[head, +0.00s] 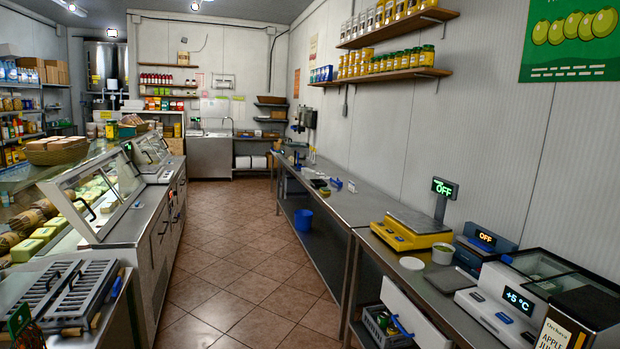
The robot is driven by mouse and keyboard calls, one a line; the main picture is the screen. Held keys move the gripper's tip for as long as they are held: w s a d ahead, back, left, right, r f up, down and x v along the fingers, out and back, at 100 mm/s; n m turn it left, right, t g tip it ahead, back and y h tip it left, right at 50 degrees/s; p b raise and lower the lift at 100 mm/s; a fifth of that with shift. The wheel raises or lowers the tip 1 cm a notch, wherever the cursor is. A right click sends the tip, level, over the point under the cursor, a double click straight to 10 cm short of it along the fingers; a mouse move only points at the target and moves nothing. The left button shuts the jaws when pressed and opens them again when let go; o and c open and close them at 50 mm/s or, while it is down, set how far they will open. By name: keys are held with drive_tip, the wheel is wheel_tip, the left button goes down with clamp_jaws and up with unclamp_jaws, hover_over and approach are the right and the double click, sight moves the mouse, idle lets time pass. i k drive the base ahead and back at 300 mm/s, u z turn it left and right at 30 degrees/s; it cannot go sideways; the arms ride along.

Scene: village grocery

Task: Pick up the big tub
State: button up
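Two white round containers stand on the right counter, beside the yellow scale. The larger one (443,253) looks like an open tub with something green at its rim. The smaller, lower one (411,263) is to its left and nearer the counter's front edge; I cannot tell if it is a tub or a lid. The larger is the likeliest big tub, standing upright and apart from the smaller one. My gripper is not in view, and nothing held shows.
A yellow scale (412,234) stands behind the tubs, and a blue-grey device (485,246) to their right. A grey tray (447,280) lies in front. A blue bucket (303,221) is under the far counter. The tiled aisle (236,255) between the counters is clear.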

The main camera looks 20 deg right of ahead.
sight(309, 173)
drive_tip(key=z, duration=0.05)
drive_tip(key=i, duration=2.2)
drive_tip(key=z, duration=0.15)
drive_tip(key=i, duration=2.6)
drive_tip(key=z, duration=0.3)
drive_tip(key=i, duration=3.4)
drive_tip(key=z, duration=0.15)
